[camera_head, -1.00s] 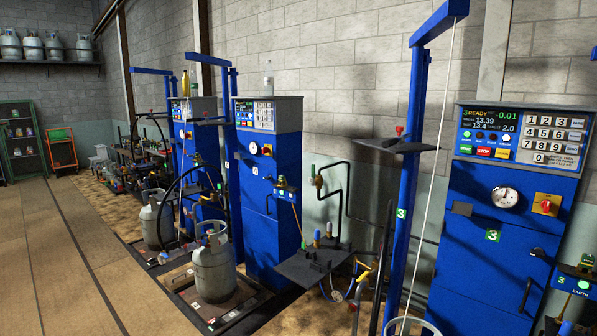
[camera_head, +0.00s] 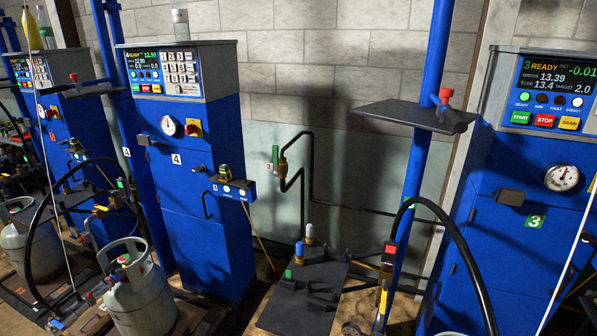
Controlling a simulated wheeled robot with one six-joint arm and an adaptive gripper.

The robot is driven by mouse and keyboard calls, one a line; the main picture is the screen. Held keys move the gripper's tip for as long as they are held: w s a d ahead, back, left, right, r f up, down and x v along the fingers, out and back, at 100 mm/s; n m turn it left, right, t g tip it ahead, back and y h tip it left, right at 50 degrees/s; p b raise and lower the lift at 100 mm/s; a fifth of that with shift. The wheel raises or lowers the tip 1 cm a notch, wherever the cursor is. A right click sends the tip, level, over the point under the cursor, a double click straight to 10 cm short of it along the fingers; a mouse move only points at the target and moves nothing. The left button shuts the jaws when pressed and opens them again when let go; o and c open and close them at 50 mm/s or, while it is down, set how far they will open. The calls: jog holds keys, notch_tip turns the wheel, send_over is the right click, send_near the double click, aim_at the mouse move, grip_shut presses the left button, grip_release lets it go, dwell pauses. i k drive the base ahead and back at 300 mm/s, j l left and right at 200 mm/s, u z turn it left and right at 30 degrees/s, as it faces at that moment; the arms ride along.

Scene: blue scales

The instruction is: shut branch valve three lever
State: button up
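A green upright lever (camera_head: 275,157) sits on the pipe valve on the back wall, between station 4 and station 3. A small tag beside it seems to read 3, so it looks like the branch valve three lever. A dark pipe (camera_head: 291,182) bends down and right from the valve. The lever stands vertical, and nothing touches it. A red-handled valve (camera_head: 445,97) sits at the end of a dark shelf left of the station 3 cabinet. My gripper is not in view.
The station 4 cabinet (camera_head: 205,215) stands left of the lever and the station 3 cabinet (camera_head: 480,240) right. A dark platform (camera_head: 305,295) with small fittings stands in front below. A black hose (camera_head: 465,245) arcs at right. A grey cylinder (camera_head: 140,300) stands front left.

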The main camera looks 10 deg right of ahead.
aim_at(276, 173)
jog(key=i+j, duration=0.4)
jog(key=i, duration=0.15)
jog(key=j+z, duration=0.1)
jog(key=z, duration=0.3)
jog(key=j+z, duration=0.45)
jog(key=j, duration=0.25)
jog(key=k+j+z, duration=0.1)
jog(key=j+z, duration=0.35)
jog(key=j, duration=0.2)
jog(key=k+j, duration=0.1)
jog(key=j, duration=0.35)
jog(key=k+j, duration=0.1)
jog(key=j, duration=0.35)
jog(key=j+z, duration=0.1)
jog(key=j, duration=0.35)
jog(key=k+j, duration=0.15)
jog(key=j, duration=0.25)
jog(key=k+j+z, duration=0.1)
jog(key=j, duration=0.35)
